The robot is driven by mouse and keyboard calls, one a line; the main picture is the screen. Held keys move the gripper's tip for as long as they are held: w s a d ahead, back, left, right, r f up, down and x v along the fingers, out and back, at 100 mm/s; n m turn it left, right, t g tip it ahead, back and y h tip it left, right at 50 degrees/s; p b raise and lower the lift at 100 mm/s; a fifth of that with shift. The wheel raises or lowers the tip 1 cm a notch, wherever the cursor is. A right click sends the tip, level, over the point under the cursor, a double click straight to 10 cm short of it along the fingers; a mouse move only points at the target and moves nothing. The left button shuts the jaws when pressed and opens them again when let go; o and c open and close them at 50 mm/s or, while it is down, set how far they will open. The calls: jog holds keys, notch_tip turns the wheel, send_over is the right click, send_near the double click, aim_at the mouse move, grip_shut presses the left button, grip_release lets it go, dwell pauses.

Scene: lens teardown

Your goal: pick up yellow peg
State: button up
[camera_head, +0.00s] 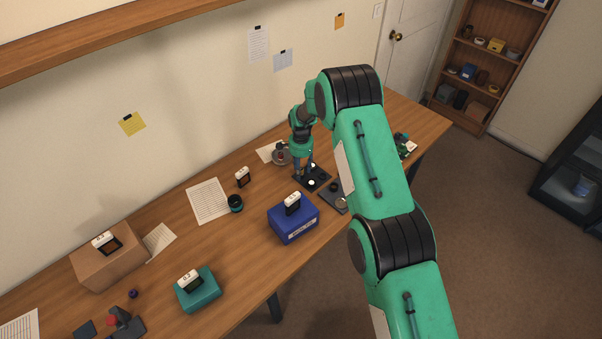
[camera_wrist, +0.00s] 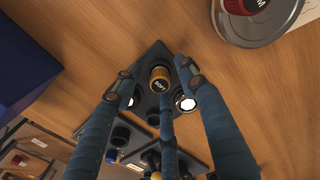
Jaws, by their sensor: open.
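The yellow peg (camera_wrist: 160,79), a short cylinder with a yellow ribbed side and dark lettered top, stands on a black plate (camera_wrist: 151,57) in the wrist view. My gripper (camera_wrist: 158,84) is open. Its blue-grey fingers spread to the left and right of the peg, with another finger just below it in the picture. I cannot tell whether any finger touches it. In the head view my gripper (camera_head: 304,173) points down over the black plate (camera_head: 322,184), and the peg is not clearly visible there.
A round grey dish (camera_wrist: 262,35) is at upper right. In the head view a blue box (camera_head: 292,222) stands in front of the plate, and a dark tray (camera_head: 329,199) lies beside it.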

dwell(0.3)
grip_shut()
jog(key=shift+r, duration=0.15)
jog(key=shift+r, duration=4.85)
